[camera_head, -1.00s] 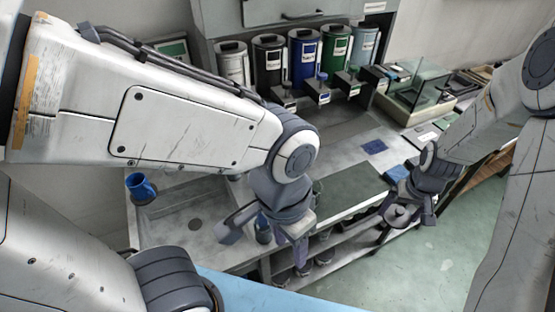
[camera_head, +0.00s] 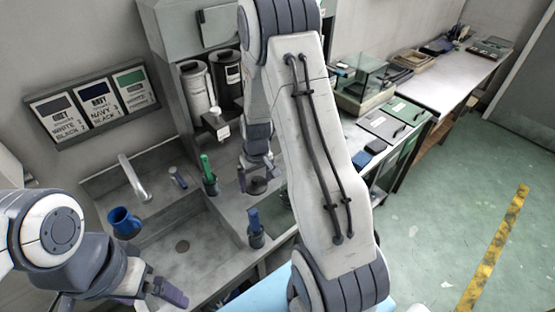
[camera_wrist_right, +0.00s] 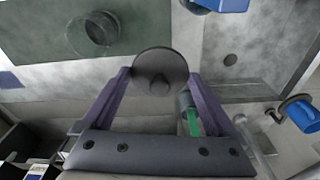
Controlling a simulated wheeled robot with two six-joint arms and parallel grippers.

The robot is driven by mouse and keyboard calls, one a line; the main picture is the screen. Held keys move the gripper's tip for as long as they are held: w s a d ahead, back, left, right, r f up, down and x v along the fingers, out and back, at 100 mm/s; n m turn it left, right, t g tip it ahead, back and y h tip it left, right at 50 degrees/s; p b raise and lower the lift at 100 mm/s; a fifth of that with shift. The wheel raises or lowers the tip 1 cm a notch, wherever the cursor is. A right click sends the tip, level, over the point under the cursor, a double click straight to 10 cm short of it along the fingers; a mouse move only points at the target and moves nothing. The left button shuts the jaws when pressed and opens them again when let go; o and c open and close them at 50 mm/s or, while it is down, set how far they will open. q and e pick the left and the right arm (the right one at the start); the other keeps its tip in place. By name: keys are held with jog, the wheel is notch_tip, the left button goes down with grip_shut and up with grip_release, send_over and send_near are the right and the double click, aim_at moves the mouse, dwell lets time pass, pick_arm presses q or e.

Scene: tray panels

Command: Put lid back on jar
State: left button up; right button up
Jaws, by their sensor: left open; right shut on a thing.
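In the right wrist view, a dark grey round lid (camera_wrist_right: 160,68) with a small knob sits between the fingertips of my right gripper (camera_wrist_right: 160,82). The gripper is shut on it. A clear round jar (camera_wrist_right: 97,32) stands on a dark green mat at the upper left of that view, apart from the lid. In the head view, my right gripper (camera_head: 257,168) holds the lid (camera_head: 258,186) above the counter, behind a cup with a blue brush. I cannot make out the jar there; my right arm covers much of the counter. My left gripper (camera_head: 152,294) is open and empty, low at the sink's front.
A cup with a green brush (camera_head: 209,175) and a cup with a blue brush (camera_head: 255,232) stand near the lid. A blue mug (camera_head: 122,222) is left of the sink basin (camera_head: 182,265). Canisters (camera_head: 195,90) stand at the back. A glass case (camera_head: 362,85) stands right.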

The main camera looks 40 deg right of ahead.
pick_arm(q)
notch_tip(320, 180, up, 6)
jog(key=p, duration=0.4)
pick_arm(e)
jog(key=s+d+r+m, duration=0.1)
jog(key=s+d+r, duration=0.1)
jog(key=d, duration=0.9)
pick_arm(q)
notch_tip(320, 180, down, 6)
jog(key=b, duration=0.5)
jog(key=shift+w+a+r, duration=0.1)
jog(key=shift+a+r, duration=0.05)
jog(key=shift+r, duration=0.05)
pick_arm(e)
notch_tip(320, 180, down, 7)
jog(key=d, duration=0.1)
jog(key=shift+s, duration=0.15)
pick_arm(q)
jog(key=shift+f+b, duration=0.35)
jog(key=shift+b, duration=0.2)
pick_arm(e)
jog(key=shift+r, duration=0.1)
pick_arm(q)
jog(key=shift+f+b, duration=0.5)
pick_arm(e)
jog(key=shift+f, duration=0.2)
jog(key=o, duration=1)
jog(key=shift+c, duration=0.2)
